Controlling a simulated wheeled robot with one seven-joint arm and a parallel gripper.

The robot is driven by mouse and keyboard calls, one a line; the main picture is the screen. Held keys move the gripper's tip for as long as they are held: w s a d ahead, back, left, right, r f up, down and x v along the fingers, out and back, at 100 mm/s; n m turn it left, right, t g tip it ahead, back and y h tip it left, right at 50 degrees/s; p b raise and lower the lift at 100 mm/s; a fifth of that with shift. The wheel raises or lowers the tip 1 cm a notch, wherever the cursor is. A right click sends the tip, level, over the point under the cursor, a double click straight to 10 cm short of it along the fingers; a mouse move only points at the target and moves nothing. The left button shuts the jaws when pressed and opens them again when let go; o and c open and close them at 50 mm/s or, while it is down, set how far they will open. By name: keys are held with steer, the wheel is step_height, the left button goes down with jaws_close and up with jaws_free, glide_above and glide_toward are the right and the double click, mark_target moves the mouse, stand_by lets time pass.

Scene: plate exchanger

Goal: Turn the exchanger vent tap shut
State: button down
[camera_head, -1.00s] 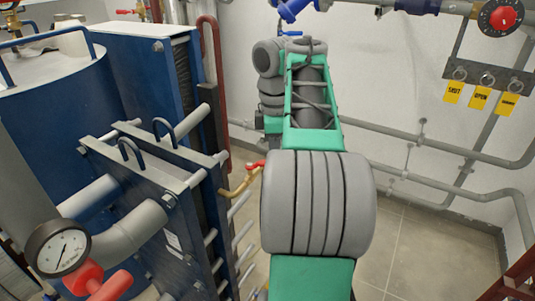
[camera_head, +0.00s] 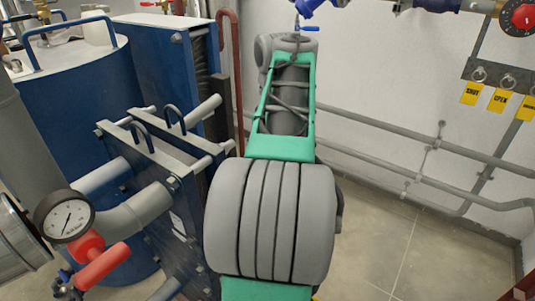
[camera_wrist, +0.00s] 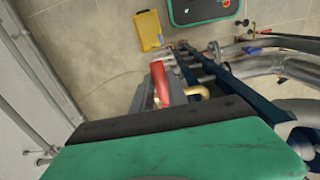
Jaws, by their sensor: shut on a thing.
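The vent tap's red handle (camera_wrist: 160,82) shows in the wrist view, in front of my gripper. A short bent brass pipe (camera_wrist: 196,91) is just right of it. My gripper (camera_wrist: 165,96) has its grey fingers around the handle and is shut on it. The lower part of the handle and the tap body are hidden by the fingers. In the head view my grey and green arm covers the tap and the gripper. The blue plate exchanger (camera_head: 150,172) stands left of my arm, with grey pipes and tie bars on it.
A pressure gauge (camera_head: 64,215) and a red valve handle (camera_head: 103,266) stand at the front left. Yellow tags (camera_head: 471,93) hang at the upper right. Pipes run along the white wall. Bare tiled floor (camera_head: 400,250) is at the right.

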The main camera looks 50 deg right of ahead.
stand_by(0.3)
steer(key=c, duration=1.3)
jaws_free()
step_height(320, 180, up, 8)
steer(key=p, duration=0.7)
steer(key=shift+p, duration=0.3)
steer(key=shift+f, duration=0.1)
steer(key=shift+a, duration=0.15)
